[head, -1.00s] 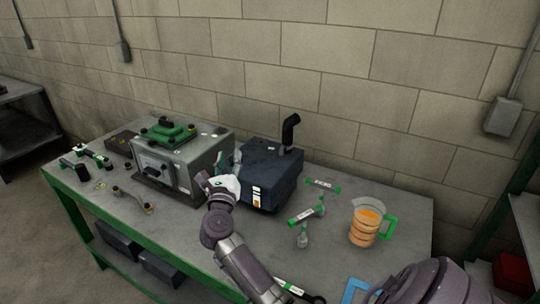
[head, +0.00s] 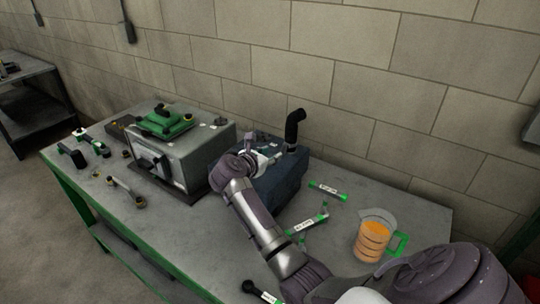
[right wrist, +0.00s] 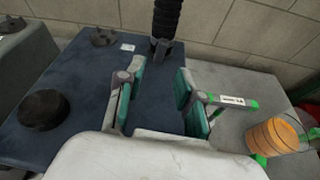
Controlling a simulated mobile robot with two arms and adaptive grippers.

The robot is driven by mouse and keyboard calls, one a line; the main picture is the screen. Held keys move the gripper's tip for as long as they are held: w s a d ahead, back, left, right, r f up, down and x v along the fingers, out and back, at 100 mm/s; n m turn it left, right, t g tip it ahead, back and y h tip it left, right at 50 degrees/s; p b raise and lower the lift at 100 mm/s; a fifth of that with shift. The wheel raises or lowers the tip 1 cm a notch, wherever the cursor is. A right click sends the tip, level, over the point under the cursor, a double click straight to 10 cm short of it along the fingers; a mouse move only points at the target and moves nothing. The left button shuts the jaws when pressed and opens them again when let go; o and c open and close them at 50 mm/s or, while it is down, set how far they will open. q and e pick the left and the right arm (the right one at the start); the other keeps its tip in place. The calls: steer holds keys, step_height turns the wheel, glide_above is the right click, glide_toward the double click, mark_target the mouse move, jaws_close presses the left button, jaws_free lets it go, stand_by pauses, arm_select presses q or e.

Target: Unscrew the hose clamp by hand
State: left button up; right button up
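A black bent hose (head: 294,127) stands up from the dark blue block (head: 285,187) on the bench. In the right wrist view the ribbed hose (right wrist: 168,18) rises beyond my fingers, with a small grey piece (right wrist: 162,48) at its foot that may be the hose clamp; its details are too small to tell. My right gripper (head: 274,153) is over the block's top, just left of the hose foot. In the right wrist view its green-padded fingers (right wrist: 160,80) are apart, with nothing between them, and the hose foot lies ahead of the gap. My left gripper is not in view.
A grey machine with a green cover (head: 166,122) stands left of the block. A jug of orange liquid (head: 373,238) and green labelled tools (head: 328,190) lie to the right. A round black cap (right wrist: 43,110) sits on the block. The wall is behind.

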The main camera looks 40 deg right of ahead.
mark_target(283, 149)
steer(key=x, duration=0.2)
steer(key=shift+d+f+b, duration=0.2)
steer(key=shift+d+b, duration=0.1)
steer(key=shift+b, duration=0.05)
steer(key=b+x, duration=0.2)
steer(key=x, duration=0.2)
steer(key=shift+f+b, duration=0.15)
steer(key=shift+b, duration=0.15)
steer(key=shift+d, duration=0.2)
steer(key=shift+w+d+b, duration=0.15)
steer(key=shift+b, duration=0.15)
steer(key=shift+d, duration=0.2)
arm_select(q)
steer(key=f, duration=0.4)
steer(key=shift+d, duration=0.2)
arm_select(e)
jaws_close()
